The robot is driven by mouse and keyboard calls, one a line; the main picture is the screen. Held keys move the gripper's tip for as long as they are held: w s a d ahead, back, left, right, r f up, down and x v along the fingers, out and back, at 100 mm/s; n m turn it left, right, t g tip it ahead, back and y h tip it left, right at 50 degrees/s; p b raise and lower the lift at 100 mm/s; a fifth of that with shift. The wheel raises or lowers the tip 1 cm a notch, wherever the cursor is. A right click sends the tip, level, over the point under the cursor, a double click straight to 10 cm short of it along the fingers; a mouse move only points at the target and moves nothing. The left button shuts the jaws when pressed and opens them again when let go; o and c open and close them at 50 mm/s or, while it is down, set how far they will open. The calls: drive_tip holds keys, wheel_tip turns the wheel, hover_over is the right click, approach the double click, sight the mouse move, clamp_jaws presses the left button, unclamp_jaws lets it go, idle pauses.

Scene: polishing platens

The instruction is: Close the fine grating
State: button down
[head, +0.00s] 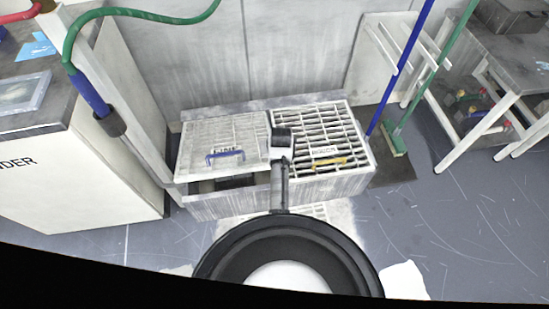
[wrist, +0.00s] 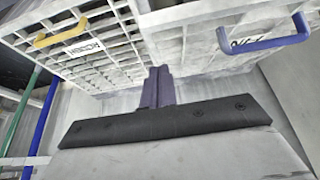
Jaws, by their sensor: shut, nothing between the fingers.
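The fine grating (head: 215,133), a pale fine mesh panel with a blue handle (head: 225,155), is the left cover of the trough (head: 240,206). Its front edge stands raised, with a dark gap below it. In the wrist view its blue handle (wrist: 265,43) is at the upper right, beside a partly seen label. My gripper (wrist: 157,78) is shut and empty, in front of and below the gratings, left of the blue handle in that view. I cannot tell whether its tips touch anything.
The coarser grating (head: 318,128) with a yellow handle (head: 329,162) lies on the trough's right half. A blue pole (head: 404,62) and a green broom (head: 395,142) lean at the right. A white cabinet (head: 90,165) stands at the left. Floor at the right front is mostly clear.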

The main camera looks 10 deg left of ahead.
drive_tip(key=x, duration=0.3)
drive_tip(key=shift+w+f, duration=0.1)
drive_tip(key=shift+s+d+f, duration=0.1)
drive_tip(key=shift+s+f, duration=0.1)
drive_tip(key=shift+f, duration=0.4)
drive_tip(key=shift+s+f, duration=0.2)
drive_tip(key=shift+f, duration=0.45)
drive_tip(key=shift+s+d+f+p, duration=0.1)
drive_tip(key=shift+f+p, duration=0.1)
drive_tip(key=shift+f, duration=0.15)
drive_tip(key=shift+s+f+p, duration=0.1)
drive_tip(key=shift+f+p, duration=0.05)
drive_tip(key=shift+f, duration=0.25)
